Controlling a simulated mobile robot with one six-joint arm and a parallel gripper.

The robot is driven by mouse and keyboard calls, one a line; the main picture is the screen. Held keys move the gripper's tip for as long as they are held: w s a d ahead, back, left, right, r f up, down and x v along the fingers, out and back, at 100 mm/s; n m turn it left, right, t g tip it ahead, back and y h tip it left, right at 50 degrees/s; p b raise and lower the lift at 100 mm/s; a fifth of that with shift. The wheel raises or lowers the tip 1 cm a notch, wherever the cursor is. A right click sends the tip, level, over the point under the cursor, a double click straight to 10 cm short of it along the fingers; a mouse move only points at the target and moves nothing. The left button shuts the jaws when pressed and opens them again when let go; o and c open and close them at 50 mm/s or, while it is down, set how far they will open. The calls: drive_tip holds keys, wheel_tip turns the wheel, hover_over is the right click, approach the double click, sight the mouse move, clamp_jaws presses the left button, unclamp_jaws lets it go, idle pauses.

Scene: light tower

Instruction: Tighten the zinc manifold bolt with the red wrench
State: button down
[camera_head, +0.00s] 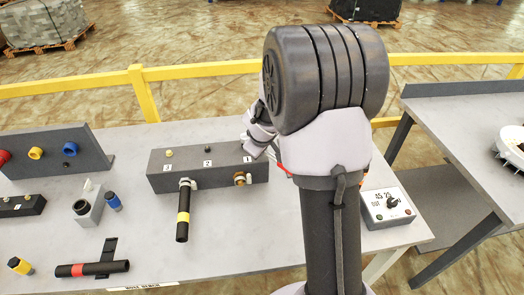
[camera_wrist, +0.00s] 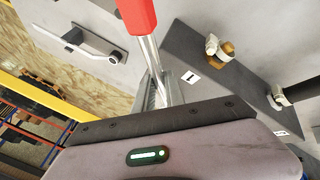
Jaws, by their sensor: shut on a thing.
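The dark grey manifold block (camera_head: 207,176) sits on the table with labels 3, 2 and 1 on its top. I cannot tell which bolt is the zinc one. My gripper (camera_head: 258,133) is above the block's right end by label 1 and hides the spot behind that label. It is shut on the red wrench (camera_wrist: 137,15), whose red handle and metal shank show in the wrist view. The shank's lower end is hidden by my gripper.
A yellow-banded black handle (camera_head: 183,215) sticks out from the block's front, left of a brass fitting (camera_head: 240,179). A dial box (camera_head: 387,208) stands to the right. A red-banded black tool (camera_head: 92,269) lies at front left. A yellow rail (camera_head: 200,69) runs behind.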

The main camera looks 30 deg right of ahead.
drive_tip(key=shift+s+a+f+m+b, duration=0.15)
drive_tip(key=shift+a+m+b, duration=0.25)
drive_tip(key=shift+b, duration=1.25)
drive_tip(key=shift+d+p, duration=0.2)
drive_tip(key=shift+p, duration=0.55)
drive_tip(key=shift+d, duration=0.1)
drive_tip(key=shift+r+p, duration=0.2)
drive_tip(key=shift+p, duration=0.15)
wheel_tip(320, 180, up, 6)
drive_tip(key=p, duration=0.5)
drive_tip(key=shift+f, duration=0.1)
drive_tip(key=shift+w, duration=0.2)
